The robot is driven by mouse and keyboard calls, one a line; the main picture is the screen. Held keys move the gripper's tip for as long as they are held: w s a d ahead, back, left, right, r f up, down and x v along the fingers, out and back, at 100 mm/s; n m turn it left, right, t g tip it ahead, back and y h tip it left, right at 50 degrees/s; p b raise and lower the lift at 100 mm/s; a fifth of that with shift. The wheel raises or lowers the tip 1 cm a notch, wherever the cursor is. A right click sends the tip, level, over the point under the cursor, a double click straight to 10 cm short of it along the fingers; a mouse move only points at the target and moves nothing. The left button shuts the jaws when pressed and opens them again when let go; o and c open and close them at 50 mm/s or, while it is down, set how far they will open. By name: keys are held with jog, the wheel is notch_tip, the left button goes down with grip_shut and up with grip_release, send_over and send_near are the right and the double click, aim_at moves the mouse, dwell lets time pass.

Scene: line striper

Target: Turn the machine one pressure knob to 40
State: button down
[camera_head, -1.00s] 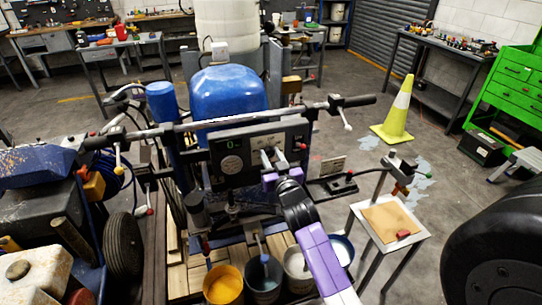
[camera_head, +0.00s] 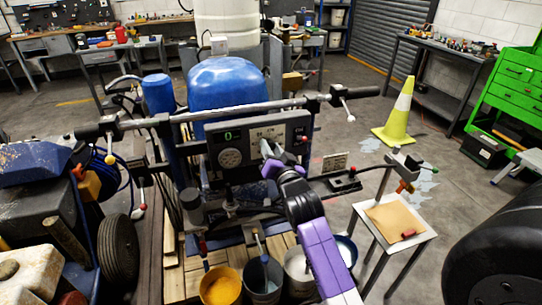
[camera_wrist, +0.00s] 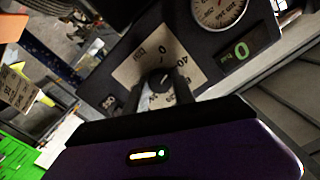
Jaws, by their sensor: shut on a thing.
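The black pressure knob (camera_wrist: 160,81) sits on a pale scale plate (camera_wrist: 134,66) in the wrist view. The plate has printed marks; 0 and 40 can be read. A light mark shows on the knob, but its exact setting is hard to tell. My gripper (camera_wrist: 160,91) is shut on the knob, one finger on each side. In the head view my gripper (camera_head: 268,158) reaches the front of the black control panel (camera_head: 256,171) and hides the knob. The green display (camera_wrist: 240,51) reads 0; it also shows in the head view (camera_head: 229,134).
A round gauge (camera_wrist: 217,10) sits beside the display. A long handlebar (camera_head: 235,110) runs above the panel. Open paint buckets (camera_head: 221,287) stand below. A small stand (camera_head: 393,220) is to the right, with a yellow-green cone (camera_head: 397,120) on the floor behind.

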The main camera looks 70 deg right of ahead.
jog(key=shift+m+b, duration=1.2)
jog(key=shift+m, duration=0.7)
jog(key=c, duration=1.1)
grip_release()
jog(key=shift+o, duration=0.2)
jog(key=b+v, duration=0.1)
jog(key=v, duration=0.6)
jog(key=shift+s+a+b, duration=0.25)
jog(key=shift+a+b, duration=0.05)
jog(key=shift+b, duration=0.05)
